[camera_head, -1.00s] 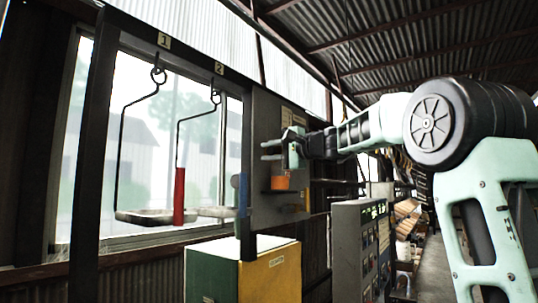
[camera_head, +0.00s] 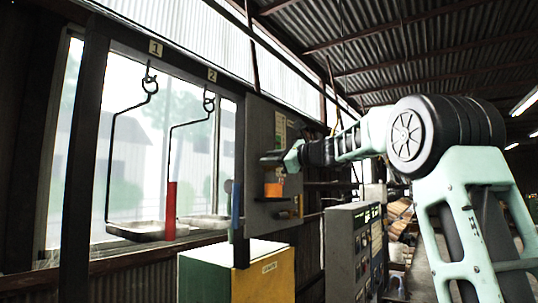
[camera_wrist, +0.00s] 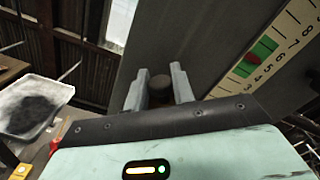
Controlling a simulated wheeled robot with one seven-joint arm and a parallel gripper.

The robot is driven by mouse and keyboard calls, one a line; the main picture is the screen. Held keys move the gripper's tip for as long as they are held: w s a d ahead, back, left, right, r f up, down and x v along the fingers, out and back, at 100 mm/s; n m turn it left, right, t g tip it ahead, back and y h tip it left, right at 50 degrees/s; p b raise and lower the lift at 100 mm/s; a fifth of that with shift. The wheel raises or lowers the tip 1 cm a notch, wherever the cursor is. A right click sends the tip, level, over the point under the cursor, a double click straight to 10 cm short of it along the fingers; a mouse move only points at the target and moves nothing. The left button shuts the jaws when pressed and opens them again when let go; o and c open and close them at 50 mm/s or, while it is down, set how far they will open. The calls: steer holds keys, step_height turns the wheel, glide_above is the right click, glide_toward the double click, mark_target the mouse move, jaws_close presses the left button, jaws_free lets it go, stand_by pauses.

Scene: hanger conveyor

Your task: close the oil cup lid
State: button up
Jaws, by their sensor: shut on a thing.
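The orange oil cup (camera_head: 273,189) is mounted on the grey panel (camera_head: 259,125), just below my gripper (camera_head: 270,160). In the wrist view a dark round knob-like part (camera_wrist: 159,86), which looks like the lid's, lies between the two pale fingers of my gripper (camera_wrist: 160,90). The gripper is shut on this part. The lid's hinge and the cup's rim are hidden, so I cannot tell how far the lid is tilted.
A gauge strip (camera_wrist: 262,58) with a red and green marker is on the panel. A green and yellow box (camera_head: 262,275) and a grey control cabinet (camera_head: 345,250) stand below.

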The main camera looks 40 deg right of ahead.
steer(key=m, duration=0.1)
steer(key=d+m+p, duration=0.1)
steer(key=m, duration=0.1)
steer(key=shift+w+d+f+m, duration=0.2)
steer(key=shift+f+m, duration=0.1)
steer(key=shift+m, duration=0.1)
steer(key=shift+w+d+f+m+p, duration=0.1)
steer(key=shift+d+f+m+p, duration=0.15)
steer(key=shift+m, duration=0.4)
steer(key=shift+f+m+p, duration=0.15)
steer(key=shift+m+p, duration=0.25)
steer(key=shift+m, duration=0.2)
steer(key=shift+w+d+f+m+p, duration=0.1)
steer(key=shift+d+f+m+p, duration=0.15)
steer(key=shift+m, duration=0.4)
steer(key=shift+a, duration=0.1)
steer(key=o, duration=0.9)
steer(key=b+v, duration=0.6)
steer(key=v, duration=1.1)
steer(key=shift+s+r, duration=0.1)
steer(key=shift+s, duration=0.15)
